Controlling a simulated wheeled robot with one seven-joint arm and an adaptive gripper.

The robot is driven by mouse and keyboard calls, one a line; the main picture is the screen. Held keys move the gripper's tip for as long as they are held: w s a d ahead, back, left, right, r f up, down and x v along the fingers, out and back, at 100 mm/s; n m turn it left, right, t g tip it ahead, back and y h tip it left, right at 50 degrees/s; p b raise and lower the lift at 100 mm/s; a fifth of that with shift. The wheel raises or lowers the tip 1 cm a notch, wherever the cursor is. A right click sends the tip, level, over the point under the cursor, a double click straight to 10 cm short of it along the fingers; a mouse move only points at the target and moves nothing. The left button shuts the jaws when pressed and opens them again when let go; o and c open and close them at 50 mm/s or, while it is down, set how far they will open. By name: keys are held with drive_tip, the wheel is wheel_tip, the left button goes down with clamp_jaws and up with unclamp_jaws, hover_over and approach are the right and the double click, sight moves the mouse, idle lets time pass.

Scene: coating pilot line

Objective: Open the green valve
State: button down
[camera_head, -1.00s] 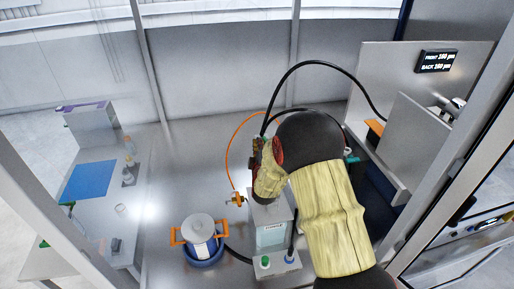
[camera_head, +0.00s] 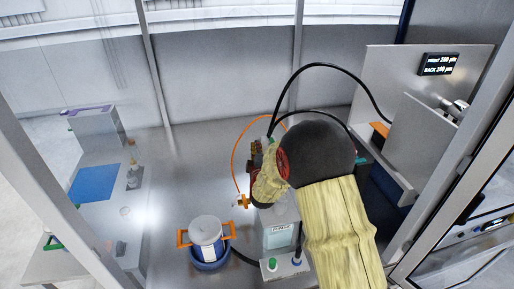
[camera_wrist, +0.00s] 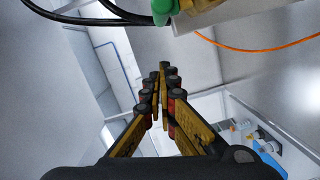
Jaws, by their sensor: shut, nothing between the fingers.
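A green part (camera_wrist: 163,10), probably the green valve's handle, shows at the top edge of the wrist view and is cut off by the frame. It sits by a pale block (camera_wrist: 205,14). My gripper (camera_wrist: 163,68) is shut and empty, its fingers together below the green part in the picture and apart from it. In the head view my gripper (camera_head: 256,152) is beside the hoses, largely hidden by my arm. A teal-green piece (camera_head: 361,161) shows just right of my arm; I cannot tell if it is the same part.
A lidded pot with orange handles (camera_head: 207,231) stands left of a grey box with a display (camera_head: 279,237). An orange hose (camera_head: 234,155) and black hoses (camera_head: 330,66) loop around my arm. A partition (camera_head: 410,135) stands right. A side bench with a blue mat (camera_head: 95,182) is left.

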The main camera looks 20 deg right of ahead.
drive_tip(key=b+v, duration=0.1)
drive_tip(key=v, duration=0.6)
drive_tip(key=shift+s+a+b, duration=0.2)
drive_tip(key=shift+a+b, duration=0.15)
drive_tip(key=shift+a, duration=0.05)
drive_tip(key=s+a+f+m+g+y+b, duration=0.1)
drive_tip(key=s+a+f+m+g+y, duration=0.2)
drive_tip(key=f, duration=0.4)
drive_tip(key=s+a+f+m+g+y, duration=0.1)
drive_tip(key=s+a+f+m+g, duration=0.3)
drive_tip(key=f, duration=0.4)
drive_tip(key=s+a+f+m+g+y+b, duration=0.1)
drive_tip(key=s+a+m+b, duration=0.1)
drive_tip(key=s+b, duration=0.9)
drive_tip(key=s+a+m+g+b, duration=0.2)
drive_tip(key=s+b, duration=1)
drive_tip(key=s, duration=0.7)
drive_tip(key=shift+s+a+f+g+y, duration=0.3)
drive_tip(key=shift+s+a+f+y, duration=0.1)
drive_tip(key=shift+a, duration=0.4)
